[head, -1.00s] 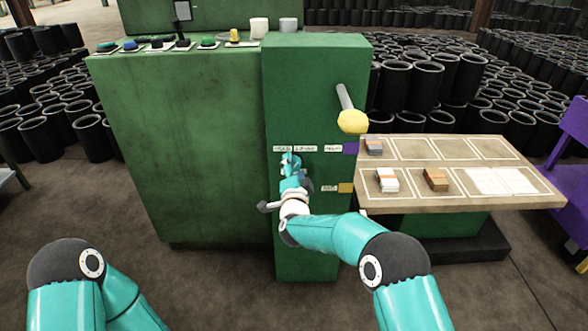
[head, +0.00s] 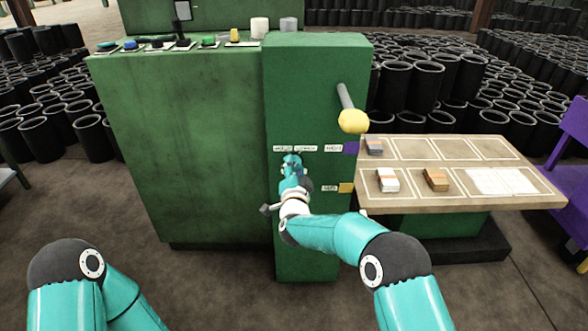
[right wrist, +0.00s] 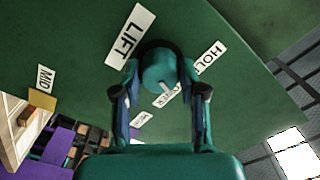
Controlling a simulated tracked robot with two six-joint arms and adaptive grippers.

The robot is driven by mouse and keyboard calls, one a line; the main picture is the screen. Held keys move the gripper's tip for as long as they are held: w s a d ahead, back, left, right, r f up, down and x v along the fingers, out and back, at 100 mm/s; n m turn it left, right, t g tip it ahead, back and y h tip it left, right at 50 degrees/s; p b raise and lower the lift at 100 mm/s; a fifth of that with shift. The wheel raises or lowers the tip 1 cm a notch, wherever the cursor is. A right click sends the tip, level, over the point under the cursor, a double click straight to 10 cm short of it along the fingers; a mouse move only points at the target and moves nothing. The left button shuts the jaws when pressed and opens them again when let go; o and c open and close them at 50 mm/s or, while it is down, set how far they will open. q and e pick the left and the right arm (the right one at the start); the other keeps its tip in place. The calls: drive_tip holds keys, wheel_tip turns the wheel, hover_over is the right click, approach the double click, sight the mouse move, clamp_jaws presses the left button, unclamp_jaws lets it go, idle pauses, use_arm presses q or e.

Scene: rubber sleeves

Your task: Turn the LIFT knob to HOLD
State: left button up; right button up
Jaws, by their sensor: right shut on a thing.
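The LIFT knob (right wrist: 158,66) is a round green knob on a dark ring on the green panel. A short pale mark shows on its lower part in the right wrist view, on the side away from the large LIFT label (right wrist: 130,37). The HOLD label (right wrist: 209,60) is to the knob's right there. My right gripper (right wrist: 158,82) has a finger on each side of the knob and is shut on it. In the head view my right gripper (head: 292,162) is at the panel, just below the label row, and hides the knob. My left gripper is out of view.
A lever with a yellow ball (head: 352,121) sticks out above right on the green cabinet (head: 315,90). Purple and yellow tabs are on its right edge. A table (head: 450,150) with several small stacks stands to the right. Black sleeves stand behind.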

drive_tip(key=n, duration=0.5)
drive_tip(key=shift+d+f, duration=0.1)
drive_tip(key=shift+f, duration=0.1)
drive_tip(key=n+p, duration=0.1)
drive_tip(key=n, duration=0.4)
drive_tip(key=shift+f, duration=0.1)
idle(0.4)
drive_tip(key=o, duration=1.1)
drive_tip(key=shift+o, duration=0.2)
drive_tip(key=shift+s+r, duration=0.1)
drive_tip(key=shift+r, duration=0.1)
drive_tip(key=shift+s, duration=0.55)
drive_tip(key=s, duration=1)
drive_tip(key=shift+s, duration=0.35)
